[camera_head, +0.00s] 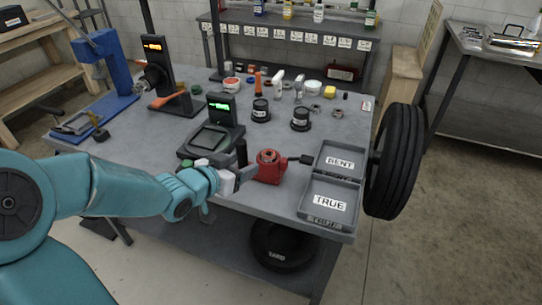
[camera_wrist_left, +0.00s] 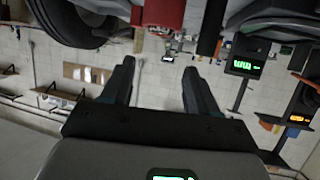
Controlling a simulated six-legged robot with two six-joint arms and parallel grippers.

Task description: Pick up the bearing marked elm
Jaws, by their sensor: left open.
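I cannot read the mark elm on anything in the head view. Small metal rings that look like bearings (camera_head: 315,109) lie toward the right back of the grey workbench (camera_head: 240,135); their marks are too small to read. My left gripper (camera_head: 243,172) is at the bench's front edge, left of a red jack-like device (camera_head: 268,166) and in front of a black display scale (camera_head: 210,139). In the left wrist view my left gripper (camera_wrist_left: 158,72) has its two dark fingers spread apart with nothing between them. My right gripper is not in view.
Grey trays labelled BENT (camera_head: 340,146) and TRUE (camera_head: 312,205) are at the bench's front right corner, beside a black tyre (camera_head: 394,160). Two black labelled pots (camera_head: 261,112) (camera_head: 300,121) stand mid-bench. A blue press (camera_head: 115,70) is at the left. Small items crowd the back.

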